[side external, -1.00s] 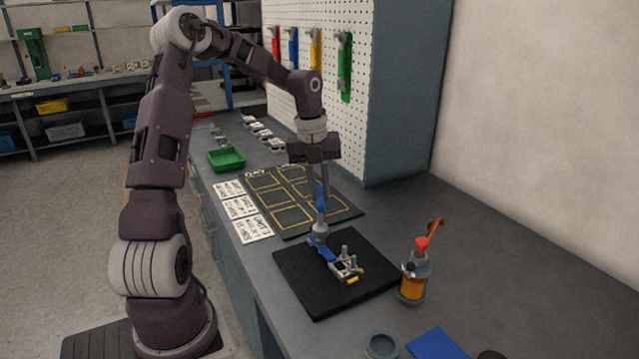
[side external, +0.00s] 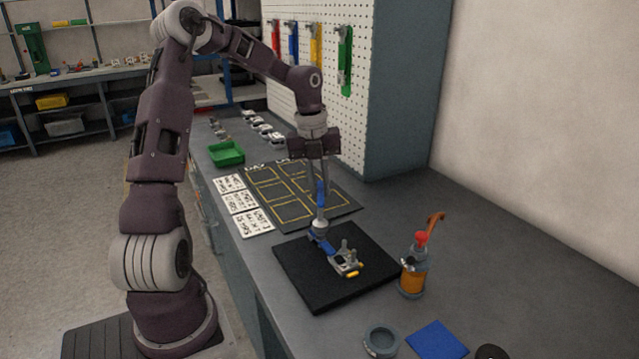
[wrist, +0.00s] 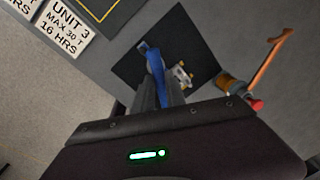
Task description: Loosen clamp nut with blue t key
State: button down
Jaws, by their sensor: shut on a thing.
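My gripper (side external: 320,183) points straight down above the black mat (side external: 300,285). It is shut on the blue T key (side external: 321,196), which stands upright. The key's grey lower end meets a rounded grey part (side external: 319,226) at the left end of the clamp fixture. I cannot tell how far the key sits over the nut, which is hidden. The fixture has a blue bar (side external: 323,243) and a metal block (side external: 345,262) with upright pins and yellow tips. In the wrist view, blue (wrist: 153,62) shows just past my fingers (wrist: 160,92), with the metal block (wrist: 182,76) beside it.
An orange bottle (side external: 412,278) with a red top stands right of the mat. A grey ring-shaped dish (side external: 381,342) and blue pad (side external: 437,340) lie in front. Behind are a yellow-outlined board (side external: 335,205), label cards (side external: 240,205) and a green tray (side external: 226,154).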

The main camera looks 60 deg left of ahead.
jog(key=shift+f, duration=1.25)
jog(key=n, duration=0.4)
jog(key=shift+s+d, duration=0.1)
jog(key=n, duration=0.4)
jog(key=shift+n+y, duration=0.3)
jog(key=shift+y, duration=0.1)
jog(key=n, duration=0.6)
jog(key=shift+s+d+r+n+y, duration=0.1)
jog(key=shift+d+n+y, duration=0.1)
jog(key=shift+n+y, duration=0.15)
jog(key=n, duration=0.4)
jog(key=shift+d+n+g, duration=0.1)
jog(key=shift+n+g, duration=0.2)
jog(key=shift+n, duration=0.05)
jog(key=n, duration=0.5)
jog(key=shift+n+g, duration=0.3)
